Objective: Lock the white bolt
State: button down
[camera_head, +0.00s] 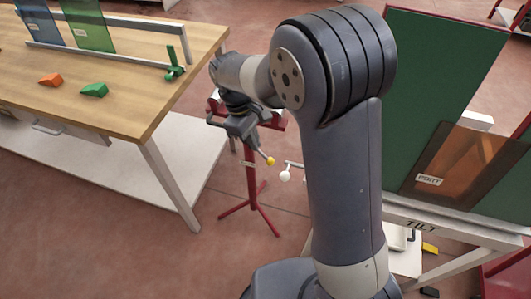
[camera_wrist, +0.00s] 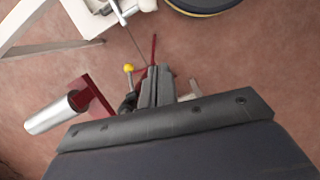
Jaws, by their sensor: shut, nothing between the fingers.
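The white bolt's round white knob (camera_head: 285,176) is at the centre of the head view, on a short pale bar just left of my arm. What looks like the same knob is at the top edge of the wrist view (camera_wrist: 147,5), partly cut off. My gripper (camera_wrist: 157,72) is shut and empty, its fingertips below and apart from the white knob in that picture. In the head view my gripper (camera_head: 243,128) is left of and above the knob. Much of the bolt's mount is hidden behind my arm.
A yellow knob (camera_wrist: 128,68) is close beside my fingers. A red stand (camera_head: 250,180) with a metal roller (camera_wrist: 50,113) is near my gripper. A wooden table (camera_head: 140,75) is left; a green tilting panel (camera_head: 440,70) with a brown pane labelled PORTY (camera_head: 465,165) is right.

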aim_at(287, 172)
jog(key=s+d+f, duration=0.3)
jog(key=d+f, duration=0.2)
jog(key=f, duration=0.3)
jog(key=shift+d, duration=0.2)
jog(key=shift+s, duration=0.1)
jog(key=d, duration=0.2)
jog(key=s+d, duration=0.1)
jog(key=shift+s+d, duration=0.2)
jog(key=shift+d, duration=0.2)
jog(key=shift+a+f, duration=0.1)
